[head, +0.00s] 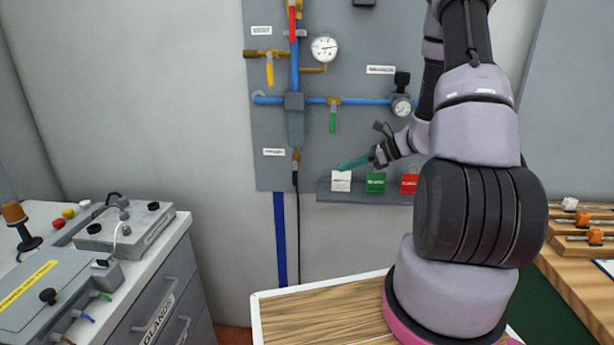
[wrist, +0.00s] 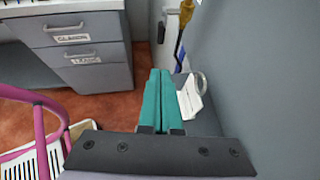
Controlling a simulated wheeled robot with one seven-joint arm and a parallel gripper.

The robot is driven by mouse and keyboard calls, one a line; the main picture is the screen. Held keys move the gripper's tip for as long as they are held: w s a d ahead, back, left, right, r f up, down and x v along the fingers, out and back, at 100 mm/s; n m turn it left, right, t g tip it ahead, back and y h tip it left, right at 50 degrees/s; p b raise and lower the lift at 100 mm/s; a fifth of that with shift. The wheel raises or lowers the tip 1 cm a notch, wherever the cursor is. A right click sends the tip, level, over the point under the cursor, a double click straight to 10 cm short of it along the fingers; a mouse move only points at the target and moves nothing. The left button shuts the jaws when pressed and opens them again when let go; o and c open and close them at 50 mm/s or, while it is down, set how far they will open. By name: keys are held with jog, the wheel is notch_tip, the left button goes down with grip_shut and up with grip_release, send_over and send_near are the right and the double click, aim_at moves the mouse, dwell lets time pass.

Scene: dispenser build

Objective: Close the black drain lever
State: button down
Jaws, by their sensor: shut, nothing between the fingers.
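The drain valve (head: 296,155) is a small brass fitting at the lower end of the pipework on the grey wall panel. A thin black lever (head: 295,178) appears to hang straight down from it; where lever ends and dark line below begins is hard to tell. My gripper (head: 341,167) has teal fingers, shut and empty. It points left in the head view, just above the white tag, to the right of the lever and apart from it.
A shelf (head: 325,192) below the pipework holds a white tag (head: 341,181), a green tag (head: 375,182) and a red tag (head: 409,183). A green-handled valve (head: 333,118) and gauge (head: 324,48) sit above. A drawer cabinet (head: 165,300) stands left; the wall between is clear.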

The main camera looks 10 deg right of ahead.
aim_at(295, 173)
jog(key=shift+a, duration=0.1)
jog(key=x, duration=1)
jog(key=shift+f, duration=0.1)
jog(key=shift+w+a, duration=0.45)
jog(key=shift+a, duration=0.4)
jog(key=shift+w+a, duration=0.5)
jog(key=shift+a, duration=0.35)
